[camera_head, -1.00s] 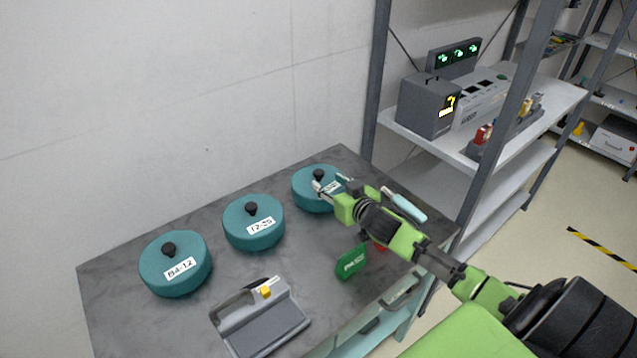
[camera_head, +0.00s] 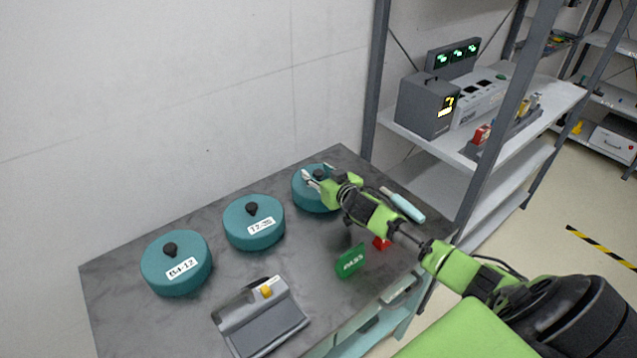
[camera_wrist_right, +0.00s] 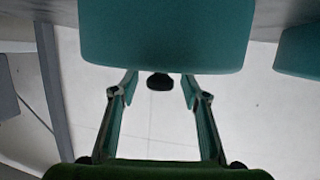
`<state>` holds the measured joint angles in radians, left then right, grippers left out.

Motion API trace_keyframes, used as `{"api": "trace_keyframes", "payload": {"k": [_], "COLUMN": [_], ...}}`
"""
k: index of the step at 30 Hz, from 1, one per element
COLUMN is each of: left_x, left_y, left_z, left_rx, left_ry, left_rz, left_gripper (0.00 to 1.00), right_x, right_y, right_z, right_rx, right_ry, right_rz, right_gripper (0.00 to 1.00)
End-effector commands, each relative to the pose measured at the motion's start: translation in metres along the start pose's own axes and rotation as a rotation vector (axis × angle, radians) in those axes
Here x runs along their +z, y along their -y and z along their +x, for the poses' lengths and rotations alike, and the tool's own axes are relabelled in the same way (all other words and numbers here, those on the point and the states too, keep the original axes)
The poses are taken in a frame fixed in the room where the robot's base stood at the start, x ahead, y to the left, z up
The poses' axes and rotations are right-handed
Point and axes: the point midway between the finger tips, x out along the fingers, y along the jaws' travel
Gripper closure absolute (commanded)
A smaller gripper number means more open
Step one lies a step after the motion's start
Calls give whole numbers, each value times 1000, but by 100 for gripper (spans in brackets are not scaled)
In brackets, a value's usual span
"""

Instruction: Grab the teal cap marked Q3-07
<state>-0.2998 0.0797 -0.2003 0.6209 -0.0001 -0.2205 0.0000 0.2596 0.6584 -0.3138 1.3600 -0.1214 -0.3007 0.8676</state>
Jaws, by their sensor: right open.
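Three teal caps with black knobs stand in a row on the grey cart top. The far right cap (camera_head: 309,199) has its label hidden behind my right gripper (camera_head: 324,176), so I cannot read its mark. The middle cap (camera_head: 254,229) has a label that seems to start with "T2", and the left cap (camera_head: 175,270) reads B4-12. My right gripper is open over the far cap, its fingers near that cap's knob. In the right wrist view, a cap (camera_wrist_right: 165,35) fills the top and its knob (camera_wrist_right: 160,82) shows between the spread fingers (camera_wrist_right: 158,90). My left gripper is out of view.
A grey device with a yellow button (camera_head: 266,291), a green PASS tag (camera_head: 351,262), a red item (camera_head: 381,243) and a light-blue-handled tool (camera_head: 408,207) lie on the cart. A wall is behind; a metal shelf (camera_head: 480,170) with instruments stands at right.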

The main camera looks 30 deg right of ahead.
Motion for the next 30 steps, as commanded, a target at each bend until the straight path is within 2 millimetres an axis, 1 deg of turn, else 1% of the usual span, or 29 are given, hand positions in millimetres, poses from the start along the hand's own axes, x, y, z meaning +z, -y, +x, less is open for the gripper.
{"api": "trace_keyframes", "payload": {"k": [1,2,3,5,6,16,20,23,26,30], "left_x": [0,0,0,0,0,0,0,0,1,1], "left_y": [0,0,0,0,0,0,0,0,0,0], "left_z": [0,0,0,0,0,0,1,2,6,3], "left_rx": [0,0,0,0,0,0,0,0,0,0], "left_ry": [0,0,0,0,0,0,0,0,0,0], "left_rz": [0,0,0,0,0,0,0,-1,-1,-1], "left_gripper": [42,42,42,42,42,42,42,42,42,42], "right_x": [0,0,0,0,0,-1,-6,-15,-33,-46], "right_y": [0,0,0,0,0,0,0,0,0,7], "right_z": [0,0,0,0,0,0,-2,-4,-10,-35], "right_rx": [0,0,0,0,0,0,0,-1,-1,-4], "right_ry": [0,0,0,0,0,-1,-2,-4,-6,-2], "right_rz": [0,0,1,1,1,1,1,0,-2,-2], "right_gripper": [58,63,74,89,100,100,100,100,100,100]}}
